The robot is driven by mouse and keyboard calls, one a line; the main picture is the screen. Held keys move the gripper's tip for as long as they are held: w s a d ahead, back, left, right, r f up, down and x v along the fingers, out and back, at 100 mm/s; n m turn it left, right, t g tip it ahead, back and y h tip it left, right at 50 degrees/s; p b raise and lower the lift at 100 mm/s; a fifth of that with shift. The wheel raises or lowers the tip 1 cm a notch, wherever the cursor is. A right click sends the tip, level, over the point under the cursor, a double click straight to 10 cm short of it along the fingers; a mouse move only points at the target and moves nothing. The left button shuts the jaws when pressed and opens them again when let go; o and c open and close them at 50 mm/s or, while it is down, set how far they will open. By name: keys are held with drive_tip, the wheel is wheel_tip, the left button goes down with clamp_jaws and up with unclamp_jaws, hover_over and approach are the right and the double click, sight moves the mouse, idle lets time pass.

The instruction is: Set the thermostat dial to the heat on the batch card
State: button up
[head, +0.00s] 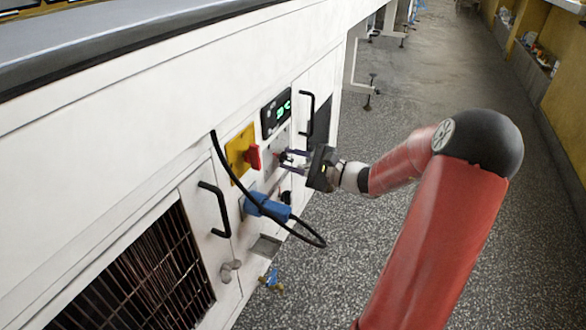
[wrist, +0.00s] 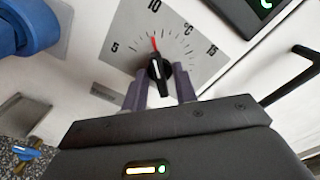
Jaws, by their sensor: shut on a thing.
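The thermostat dial is a black knob (wrist: 159,70) with a white line and a red pointer, on a grey scale plate (wrist: 185,28) marked 5, 10 and 15 °C. The red pointer stands close to the 10. My gripper (wrist: 159,84) has one finger on each side of the knob and is shut on it. In the head view, my gripper (head: 290,158) reaches the white machine panel from the right, and its fingers largely hide the dial. I see no batch card in either view.
A black display (head: 276,114) with green digits, too small to read, sits above the dial. A red switch on a yellow plate (head: 236,150), a blue plug (head: 266,207) with a black cable, and black handles (head: 214,210) stick out nearby. Floor at right is clear.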

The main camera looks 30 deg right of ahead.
drive_tip(key=shift+f+n+b, duration=0.1)
drive_tip(key=shift+n+b, duration=4.1)
drive_tip(key=shift+b, duration=0.15)
drive_tip(key=o, duration=0.6)
drive_tip(key=v, duration=0.7)
drive_tip(key=shift+s+d+p, duration=0.25)
drive_tip(key=shift+s+p, duration=0.1)
